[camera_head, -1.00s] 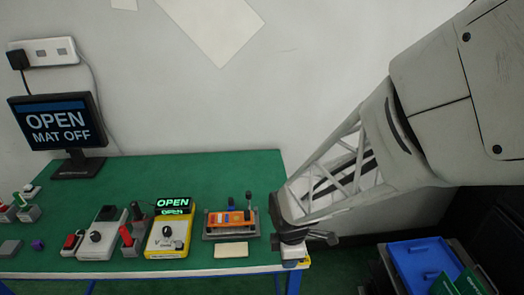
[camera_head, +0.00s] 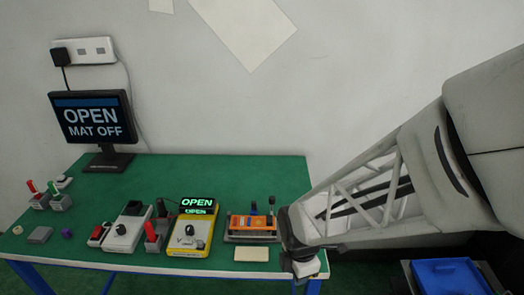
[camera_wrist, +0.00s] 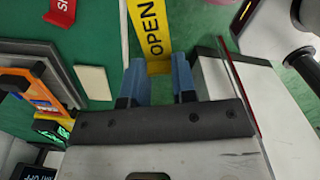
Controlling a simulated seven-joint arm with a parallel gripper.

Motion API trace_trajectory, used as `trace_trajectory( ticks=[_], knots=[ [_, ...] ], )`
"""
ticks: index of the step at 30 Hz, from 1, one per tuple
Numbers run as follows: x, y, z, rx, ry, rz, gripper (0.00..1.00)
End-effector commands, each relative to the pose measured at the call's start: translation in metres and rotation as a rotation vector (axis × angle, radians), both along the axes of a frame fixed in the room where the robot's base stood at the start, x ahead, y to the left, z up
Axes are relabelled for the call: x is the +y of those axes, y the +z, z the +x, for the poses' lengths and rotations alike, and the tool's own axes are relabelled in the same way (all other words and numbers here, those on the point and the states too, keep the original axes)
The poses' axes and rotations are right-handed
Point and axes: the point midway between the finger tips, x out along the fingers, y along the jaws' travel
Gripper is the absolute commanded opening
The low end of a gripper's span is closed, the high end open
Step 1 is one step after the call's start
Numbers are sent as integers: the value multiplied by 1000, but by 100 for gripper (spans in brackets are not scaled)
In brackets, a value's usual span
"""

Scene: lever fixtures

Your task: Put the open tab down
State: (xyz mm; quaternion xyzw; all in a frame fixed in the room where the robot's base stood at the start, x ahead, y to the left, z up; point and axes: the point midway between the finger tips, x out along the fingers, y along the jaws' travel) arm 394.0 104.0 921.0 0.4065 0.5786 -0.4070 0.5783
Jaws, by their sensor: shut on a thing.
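The open tab (camera_wrist: 150,28) is a yellow strip with black "OPEN" lettering, at the top middle of the wrist view. My gripper (camera_wrist: 158,66) has its two blue fingers around the near end of the tab and is shut on it. The tab extends away from the fingertips over the green surface; I cannot tell its height. In the head view my gripper is at the front right corner of the table (camera_head: 220,165), its fingers and the tab hidden by the wrist. A red tab with partly visible white letters (camera_wrist: 62,10) is at the upper left of the wrist view.
An orange device (camera_head: 253,222) sits in a grey tray beside a pale plate (camera_head: 251,254). Left of it stand a yellow box (camera_head: 188,240) with a lit "OPEN" display and a grey knob box (camera_head: 122,232). A monitor (camera_head: 94,122) reads "OPEN MAT OFF".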

Motion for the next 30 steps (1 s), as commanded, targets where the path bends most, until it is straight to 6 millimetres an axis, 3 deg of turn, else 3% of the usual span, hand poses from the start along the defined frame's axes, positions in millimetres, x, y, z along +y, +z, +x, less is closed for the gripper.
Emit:
trace_trajectory(
  ticks=[9,18,30],
  knots=[
    [34,4,-31,-2,414,1,4],
    [55,7,-56,-1,730,1,4],
    [61,7,-64,-1,837,1,4]
  ],
)
